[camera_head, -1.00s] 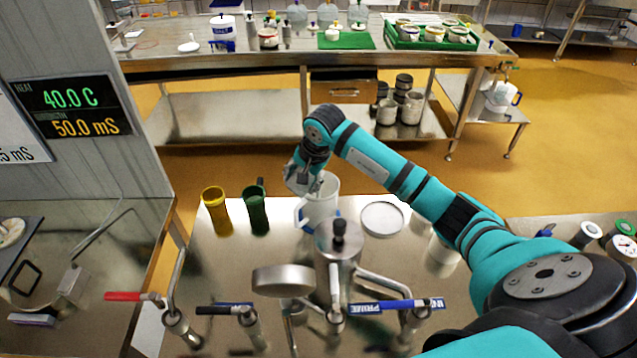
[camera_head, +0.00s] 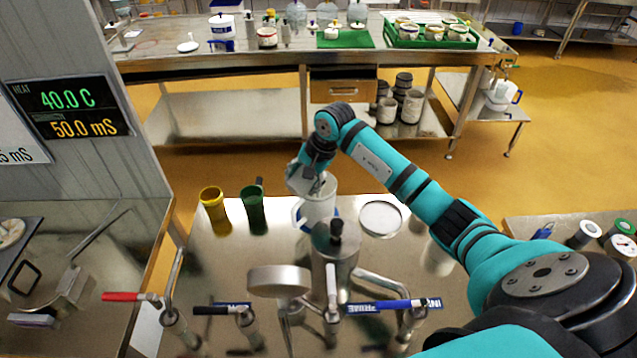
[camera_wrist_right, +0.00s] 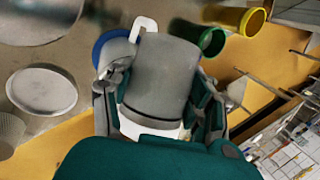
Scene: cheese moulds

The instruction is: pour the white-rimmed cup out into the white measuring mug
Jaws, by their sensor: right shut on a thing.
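My right gripper (camera_head: 312,187) reaches in from the right and is at the top of the white measuring mug (camera_head: 317,209), which stands on the near steel table. In the right wrist view the right gripper (camera_wrist_right: 160,100) is shut on a grey cup (camera_wrist_right: 163,72) with a white rim (camera_wrist_right: 150,128). The cup lies across the fingers, and its contents are hidden. In the head view the cup is mostly hidden by the gripper. My left gripper is out of view.
A yellow cup (camera_head: 213,203) and a green cup (camera_head: 252,209) stand left of the mug. A round pale dish (camera_head: 380,218) lies to its right.

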